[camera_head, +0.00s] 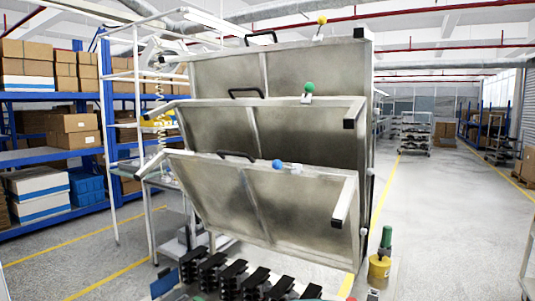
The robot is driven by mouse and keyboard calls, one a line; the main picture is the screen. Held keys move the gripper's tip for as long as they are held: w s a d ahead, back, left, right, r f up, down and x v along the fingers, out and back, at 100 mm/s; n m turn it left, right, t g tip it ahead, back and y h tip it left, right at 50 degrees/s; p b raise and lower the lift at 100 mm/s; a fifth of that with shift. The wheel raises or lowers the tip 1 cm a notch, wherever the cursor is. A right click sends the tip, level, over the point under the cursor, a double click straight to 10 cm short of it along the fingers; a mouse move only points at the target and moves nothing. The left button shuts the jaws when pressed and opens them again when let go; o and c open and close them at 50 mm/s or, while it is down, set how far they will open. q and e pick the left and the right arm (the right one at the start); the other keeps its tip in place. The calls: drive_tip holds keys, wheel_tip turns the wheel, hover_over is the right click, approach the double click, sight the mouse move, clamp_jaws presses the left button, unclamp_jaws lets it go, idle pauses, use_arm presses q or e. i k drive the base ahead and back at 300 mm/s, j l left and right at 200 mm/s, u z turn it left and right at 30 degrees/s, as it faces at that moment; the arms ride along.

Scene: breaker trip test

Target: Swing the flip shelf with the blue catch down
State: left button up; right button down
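The flip shelf with the blue catch (205,190) is the lowest and nearest of three grey metal panels on a rack. It is tilted steeply, its lower edge close above the bench. Its blue ball catch (277,164) sits at the middle of its top edge, and a black handle (236,155) is to the left of it. The middle shelf (215,128) has a green catch (309,87), and the top shelf (310,65) has a yellow catch (322,20). These two also stand steeply tilted behind it. Neither of my grippers is in view.
Several black clip-like parts (228,277) stand in a row below the blue-catch shelf. A yellow-based green-handled item (380,262) stands to the right. Blue racking (48,158) with boxes is at left. Open floor (450,220) lies to the right.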

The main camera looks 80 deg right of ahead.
sight(309, 213)
drive_tip(key=i+z, duration=0.15)
drive_tip(key=z, duration=0.25)
drive_tip(key=i+z, duration=0.15)
drive_tip(key=z, duration=0.3)
drive_tip(key=i+z, duration=0.15)
drive_tip(key=z, duration=0.25)
drive_tip(key=i+j+z, duration=0.1)
drive_tip(key=z, duration=0.3)
drive_tip(key=i, duration=0.05)
